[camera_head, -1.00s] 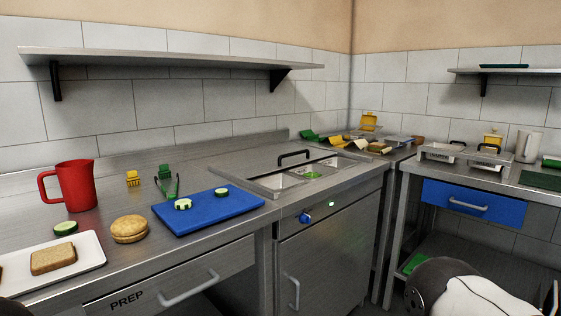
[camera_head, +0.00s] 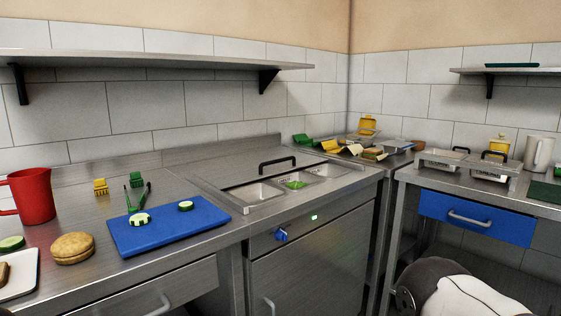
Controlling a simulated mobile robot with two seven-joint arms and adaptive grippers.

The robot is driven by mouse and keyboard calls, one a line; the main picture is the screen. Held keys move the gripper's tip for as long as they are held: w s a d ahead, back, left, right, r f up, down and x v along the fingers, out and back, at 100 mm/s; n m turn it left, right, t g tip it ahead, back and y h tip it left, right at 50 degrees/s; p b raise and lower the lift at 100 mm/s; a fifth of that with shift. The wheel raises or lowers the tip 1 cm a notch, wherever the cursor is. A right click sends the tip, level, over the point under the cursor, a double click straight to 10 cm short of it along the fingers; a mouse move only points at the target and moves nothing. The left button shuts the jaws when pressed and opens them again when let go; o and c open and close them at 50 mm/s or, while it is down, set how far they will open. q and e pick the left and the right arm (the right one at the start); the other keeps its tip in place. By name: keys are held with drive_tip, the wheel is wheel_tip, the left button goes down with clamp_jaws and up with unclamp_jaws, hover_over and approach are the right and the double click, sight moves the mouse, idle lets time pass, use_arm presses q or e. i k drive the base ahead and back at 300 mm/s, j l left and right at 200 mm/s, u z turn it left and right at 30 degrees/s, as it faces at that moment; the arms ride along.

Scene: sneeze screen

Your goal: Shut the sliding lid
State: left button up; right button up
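The sliding lid (camera_head: 240,165) is a flat steel panel with a black bar handle (camera_head: 278,163), set in the top of the steel counter unit. It lies toward the back, and the front of the well is open. Several food pans (camera_head: 256,192) show there, one holding something green (camera_head: 295,184). A white and black part of my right arm shows at the bottom right, below the counter. Neither gripper's fingers can be seen.
A red jug (camera_head: 33,195), a bun (camera_head: 72,248) and a white tray (camera_head: 20,278) are farther left. Boxes and steel containers (camera_head: 465,166) stand right. A shelf (camera_head: 160,62) hangs above.

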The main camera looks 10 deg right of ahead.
sight(229, 176)
drive_tip(key=i+l, duration=0.1)
drive_tip(key=l, duration=0.25)
drive_tip(key=i+l+u, duration=0.1)
drive_tip(key=l, duration=0.25)
drive_tip(key=i+l+u, duration=0.1)
drive_tip(key=l, duration=0.25)
drive_tip(key=i+l, duration=0.15)
drive_tip(key=l, duration=0.25)
